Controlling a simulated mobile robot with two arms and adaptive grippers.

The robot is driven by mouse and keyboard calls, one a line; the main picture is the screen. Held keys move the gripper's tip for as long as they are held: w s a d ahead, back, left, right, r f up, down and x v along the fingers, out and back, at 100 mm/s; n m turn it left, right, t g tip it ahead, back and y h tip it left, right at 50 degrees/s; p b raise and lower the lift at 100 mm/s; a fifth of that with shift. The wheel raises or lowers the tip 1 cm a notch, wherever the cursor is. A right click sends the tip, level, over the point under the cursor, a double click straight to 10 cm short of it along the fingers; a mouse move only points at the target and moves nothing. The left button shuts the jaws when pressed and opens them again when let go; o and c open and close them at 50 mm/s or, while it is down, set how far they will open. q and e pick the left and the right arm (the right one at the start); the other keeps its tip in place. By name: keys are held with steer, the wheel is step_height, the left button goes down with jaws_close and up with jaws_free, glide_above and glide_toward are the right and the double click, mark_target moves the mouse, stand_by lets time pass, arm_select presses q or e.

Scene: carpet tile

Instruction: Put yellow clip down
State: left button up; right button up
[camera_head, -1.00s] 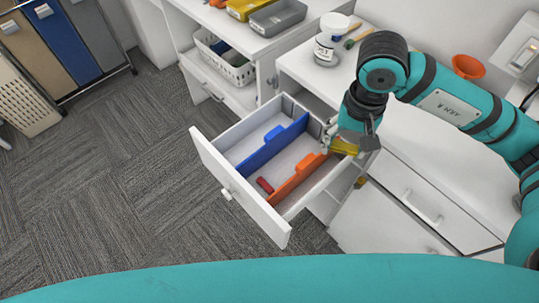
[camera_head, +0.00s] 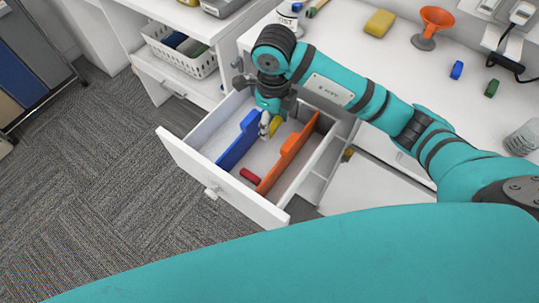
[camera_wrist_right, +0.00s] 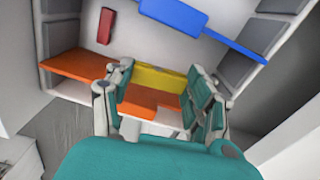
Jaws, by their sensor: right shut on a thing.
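The open white drawer (camera_head: 182,164) has a blue divider (camera_head: 238,142) and an orange divider (camera_head: 289,152). My right gripper (camera_head: 268,126) is shut on the yellow clip (camera_head: 275,126) over the back part of the drawer, between the two dividers. In the right wrist view the yellow clip (camera_wrist_right: 160,78) sits between the fingers, in front of the orange divider (camera_wrist_right: 80,66). I cannot tell if the clip touches the drawer floor. A red clip (camera_head: 250,174) lies between the dividers towards the drawer front. My left gripper is out of view.
The white desk to the right holds a yellow sponge-like block (camera_head: 379,23), an orange funnel (camera_head: 431,25), a blue item (camera_head: 457,70) and a green item (camera_head: 491,88). A white basket (camera_head: 182,54) sits on a shelf at left. Carpet at lower left is clear.

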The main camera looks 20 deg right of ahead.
steer(key=shift+a+f+m, duration=0.1)
steer(key=shift+f+m, duration=0.3)
steer(key=shift+f, duration=0.15)
glide_above(271, 151)
step_height(271, 151, down, 5)
steer(key=shift+f+p, duration=0.2)
steer(key=shift+p, duration=0.15)
step_height(271, 151, down, 4)
steer(key=shift+f, duration=0.3)
steer(key=shift+f, duration=0.15)
steer(key=o, duration=0.8)
